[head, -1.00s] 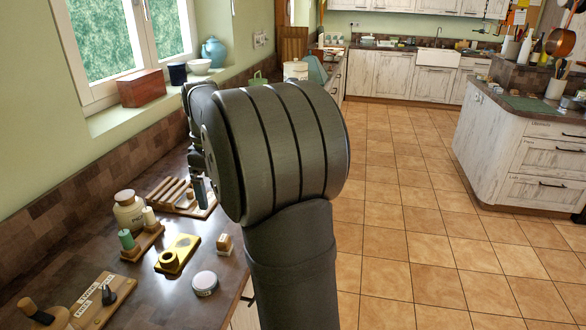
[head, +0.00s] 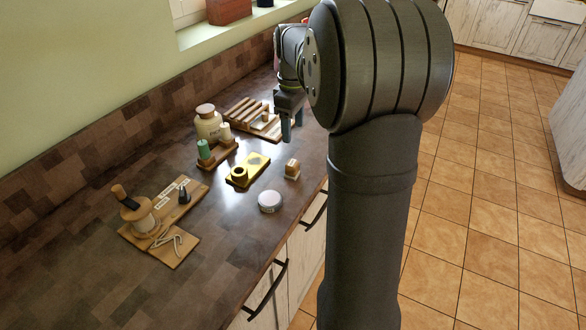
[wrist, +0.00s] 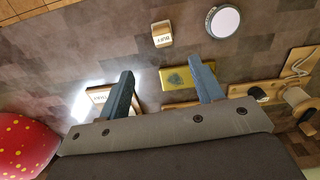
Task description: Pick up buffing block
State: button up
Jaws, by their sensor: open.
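The buffing block (head: 292,169) is a small wooden block with a pale label, standing on the brown counter near its front edge. In the wrist view the block (wrist: 162,34) shows the word BUFF and lies beyond my fingertips, between their lines. My gripper (head: 292,127) is open and empty, pointing down above the counter beside the slatted wooden rack, farther back than the block. Both fingers of my gripper (wrist: 158,67) show apart in the wrist view. Nothing touches the block.
A round tin (head: 270,202) stands near the block. A yellow plate (head: 256,161) with round recesses lies behind it. The slatted rack (head: 245,118), a lidded jar (head: 208,122) and a wooden spool (head: 138,215) stand around. A red dotted object (wrist: 25,145) is at left in the wrist view.

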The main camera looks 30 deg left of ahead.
aim_at(292, 162)
notch_tip(292, 162, down, 9)
jog(key=shift+r, duration=0.2)
jog(key=shift+s+f, duration=0.2)
jog(key=shift+f, duration=2.45)
jog(key=c, duration=1.1)
jog(key=shift+r, duration=0.1)
jog(key=shift+r, duration=0.55)
notch_tip(292, 162, up, 3)
jog(key=shift+f, duration=0.15)
jog(key=d+r, duration=0.2)
jog(key=d, duration=0.2)
jog(key=w+d+r, duration=0.1)
jog(key=d+r, duration=0.1)
jog(key=d, duration=0.1)
jog(key=d+r, duration=0.3)
jog(key=d, duration=0.1)
jog(key=shift+w+d, duration=0.15)
jog(key=shift+d, duration=0.15)
